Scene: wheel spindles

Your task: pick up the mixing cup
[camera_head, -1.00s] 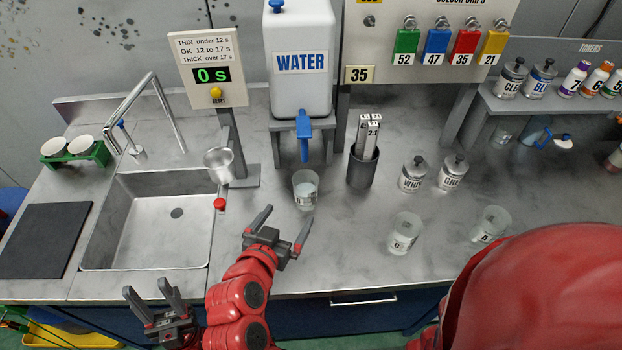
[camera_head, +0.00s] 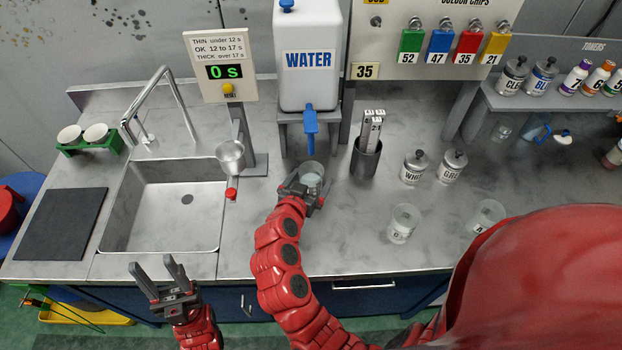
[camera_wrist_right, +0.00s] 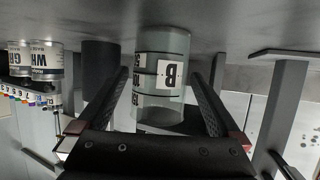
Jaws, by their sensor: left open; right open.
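The clear mixing cup (camera_head: 312,171) stands upright on the steel counter under the blue water tap. In the right wrist view the cup (camera_wrist_right: 157,100) looks upside down and shows a white label with a "B". My right gripper (camera_head: 305,188) is open, with a finger on either side of the cup; the right wrist view shows these fingers (camera_wrist_right: 165,95) flanking it. I cannot tell whether either finger touches it. My left gripper (camera_head: 158,272) is open and empty in front of the counter, below the sink.
A water tank (camera_head: 308,85) stands behind the cup. A dark holder (camera_head: 365,160) with strips and a metal cup on a stand (camera_head: 231,152) flank it. Two clear cups (camera_head: 402,226) (camera_head: 486,217) and two tins (camera_head: 413,170) (camera_head: 453,168) stand to the right. A sink (camera_head: 165,215) is left.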

